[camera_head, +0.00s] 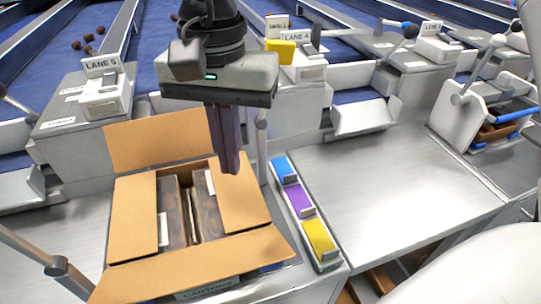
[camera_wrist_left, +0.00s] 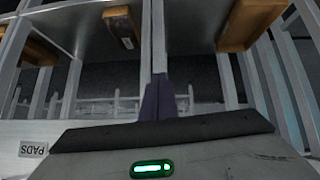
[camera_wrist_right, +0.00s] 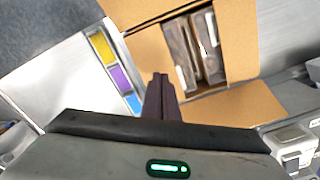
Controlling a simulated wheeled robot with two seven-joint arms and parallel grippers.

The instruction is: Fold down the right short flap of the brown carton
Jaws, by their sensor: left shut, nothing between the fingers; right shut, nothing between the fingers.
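The brown carton (camera_head: 195,238) stands open on the metal bench, holding dark brown packs (camera_head: 206,208) with white labels. Its right short flap (camera_head: 241,200) appears to lie inward over the right part of the opening; it also shows in the right wrist view (camera_wrist_right: 148,52). The left short flap (camera_head: 133,222) also appears to lie inward. The back flap (camera_head: 155,142) stands up and the front flap (camera_head: 200,270) spreads outward. My right gripper (camera_head: 231,168) is shut, over the right flap's far end; contact is unclear. My left gripper (camera_wrist_left: 160,98) is shut, away from the carton.
A narrow tray (camera_head: 327,258) with blue, purple and yellow blocks stands right of the carton. Bench at far right is clear (camera_head: 400,185). Lane units with labels and levers line the back. The left wrist view shows wooden pieces (camera_wrist_left: 122,27) on shelving and a PADS label.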

